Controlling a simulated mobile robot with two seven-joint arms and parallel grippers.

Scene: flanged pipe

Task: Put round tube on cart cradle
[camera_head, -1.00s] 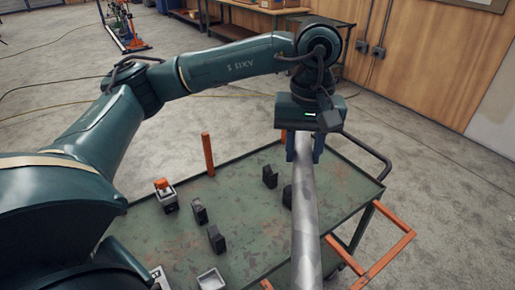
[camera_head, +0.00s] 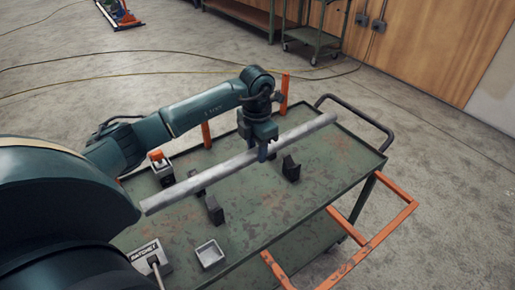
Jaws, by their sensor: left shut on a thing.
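The round tube (camera_head: 210,174) is a long grey metal pipe. It lies diagonally across the picture, from lower left to upper right, over the cart (camera_head: 245,235). My left gripper (camera_head: 263,150) is shut on the tube, right of its middle. The cart cradle shows as dark upright blocks: one (camera_head: 291,169) just below the tube on the right and one (camera_head: 214,210) below it on the left. Another dark block is partly hidden behind the tube. Whether the tube touches any block I cannot tell. My right gripper is not in view.
Orange posts (camera_head: 285,92) stand at the cart's far edge. A small box with an orange top (camera_head: 157,158), a white tray (camera_head: 209,254) and a ratchet box (camera_head: 146,252) are on the cart. An orange frame (camera_head: 378,236) juts out at right.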

